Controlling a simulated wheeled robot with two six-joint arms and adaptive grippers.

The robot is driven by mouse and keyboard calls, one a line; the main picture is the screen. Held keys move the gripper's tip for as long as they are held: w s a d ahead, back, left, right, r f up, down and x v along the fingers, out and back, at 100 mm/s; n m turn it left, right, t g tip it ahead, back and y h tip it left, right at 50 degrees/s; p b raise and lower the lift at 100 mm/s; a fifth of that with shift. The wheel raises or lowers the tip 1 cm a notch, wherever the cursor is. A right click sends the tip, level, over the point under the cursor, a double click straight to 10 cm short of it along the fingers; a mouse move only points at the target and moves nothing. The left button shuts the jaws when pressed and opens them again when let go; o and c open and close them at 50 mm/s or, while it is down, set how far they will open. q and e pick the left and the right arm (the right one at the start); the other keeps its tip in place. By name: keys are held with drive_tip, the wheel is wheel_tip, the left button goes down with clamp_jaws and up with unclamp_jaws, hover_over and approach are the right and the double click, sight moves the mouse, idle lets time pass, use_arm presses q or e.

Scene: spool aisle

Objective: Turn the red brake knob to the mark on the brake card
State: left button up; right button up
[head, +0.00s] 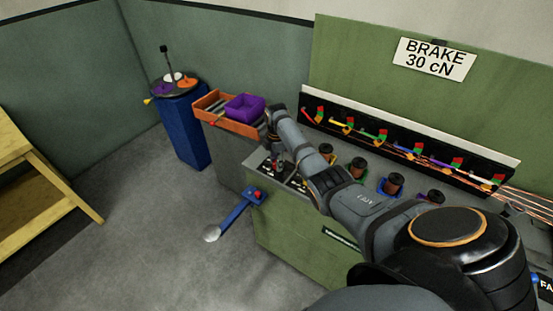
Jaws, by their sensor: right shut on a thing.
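The brake card (435,58) is a white sign on the green back board and reads "BRAKE 30 cN". My right arm reaches across the green bench from the lower right. My right gripper (277,162) points down at the bench's left end, over a small black panel (296,180) with pale marks. It is shut on what looks like the red brake knob, of which only small bits of red show between the fingers. The knob's pointer and scale are too small and covered to read. My left gripper is not in view.
A black rack (400,146) with several coloured arms and copper wires runs along the bench's back. Several brown spools (393,184) stand before it. An orange tray (212,106) holds a purple bin (245,106).

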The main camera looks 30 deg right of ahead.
drive_tip(key=m+p, duration=0.1)
drive_tip(key=m, duration=0.2)
drive_tip(key=shift+r+m+p, duration=0.2)
drive_tip(key=shift+m+p, duration=0.2)
drive_tip(key=m+p, duration=0.1)
drive_tip(key=m, duration=0.1)
drive_tip(key=shift+m, duration=0.3)
drive_tip(key=m+p, duration=0.1)
drive_tip(key=m, duration=0.2)
drive_tip(key=shift+f+m, duration=0.1)
drive_tip(key=shift+m, duration=0.2)
drive_tip(key=m, duration=0.3)
drive_tip(key=shift+m+p, duration=0.35)
drive_tip(key=shift+m, duration=0.05)
drive_tip(key=m, duration=0.3)
drive_tip(key=shift+d+m+p, duration=0.1)
drive_tip(key=shift+m+p, duration=0.2)
drive_tip(key=m, duration=0.8)
drive_tip(key=shift+m+p, duration=0.4)
drive_tip(key=shift+f+m, duration=0.1)
drive_tip(key=shift+m, duration=1.7)
